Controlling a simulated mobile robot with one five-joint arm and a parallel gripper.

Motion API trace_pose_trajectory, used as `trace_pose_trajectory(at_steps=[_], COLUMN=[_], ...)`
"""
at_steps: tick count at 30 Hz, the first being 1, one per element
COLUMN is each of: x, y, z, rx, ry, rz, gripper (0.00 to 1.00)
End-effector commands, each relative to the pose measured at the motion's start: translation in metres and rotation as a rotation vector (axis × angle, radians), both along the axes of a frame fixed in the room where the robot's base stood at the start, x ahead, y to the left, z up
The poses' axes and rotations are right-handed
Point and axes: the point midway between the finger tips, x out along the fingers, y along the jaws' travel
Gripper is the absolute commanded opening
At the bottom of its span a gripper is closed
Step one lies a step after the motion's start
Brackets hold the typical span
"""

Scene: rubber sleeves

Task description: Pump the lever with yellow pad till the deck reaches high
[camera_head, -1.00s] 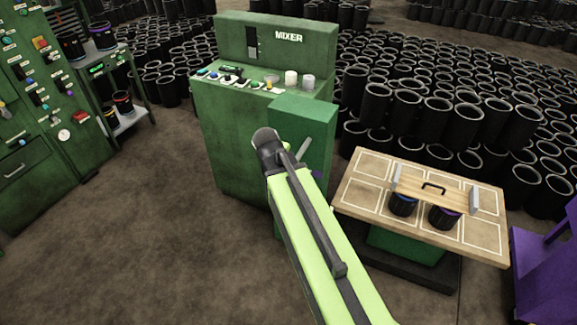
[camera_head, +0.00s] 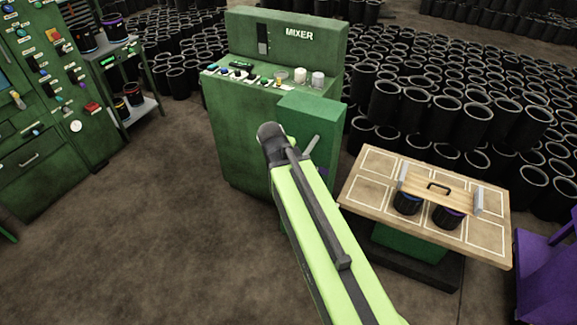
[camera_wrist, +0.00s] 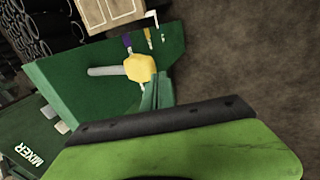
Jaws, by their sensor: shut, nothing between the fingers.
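The yellow pad (camera_wrist: 140,68) is a hexagonal block by the end of a grey lever rod (camera_wrist: 105,71) on the green housing. The rod also shows in the head view (camera_head: 311,144), where its pad is hidden. My gripper (camera_wrist: 160,122) is shut and empty, its black and lime-green parts across the bottom of the wrist view. The pad shows above it there; I cannot tell whether they touch. The deck (camera_head: 362,190) is a pale wooden top with white-outlined squares on a green base, right of the housing. Its corner shows in the wrist view (camera_wrist: 97,12).
The deck carries a wooden bar with a black handle (camera_head: 438,187) and two dark sleeves (camera_head: 408,203). The green mixer (camera_head: 245,135) stands behind my arm. Stacked black sleeves (camera_head: 395,105) fill the back. A purple object (camera_head: 545,270) is at right. Floor at left is clear.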

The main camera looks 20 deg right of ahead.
Motion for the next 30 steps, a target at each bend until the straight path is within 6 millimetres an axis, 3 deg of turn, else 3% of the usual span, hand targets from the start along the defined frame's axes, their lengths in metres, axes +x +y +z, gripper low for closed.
trace_pose_trajectory(at_steps=[8, 15, 18, 30], x=[-0.005, -0.072, -0.09, -0.095], y=[0.003, 0.049, 0.063, 0.068], z=[-0.002, -0.024, -0.025, -0.025], rx=[0.025, 0.353, 0.421, 0.439], ry=[0.005, 0.127, 0.179, 0.194], rz=[-0.032, -0.569, -0.723, -0.772], gripper=[0.0, 0.0, 0.0, 0.0])
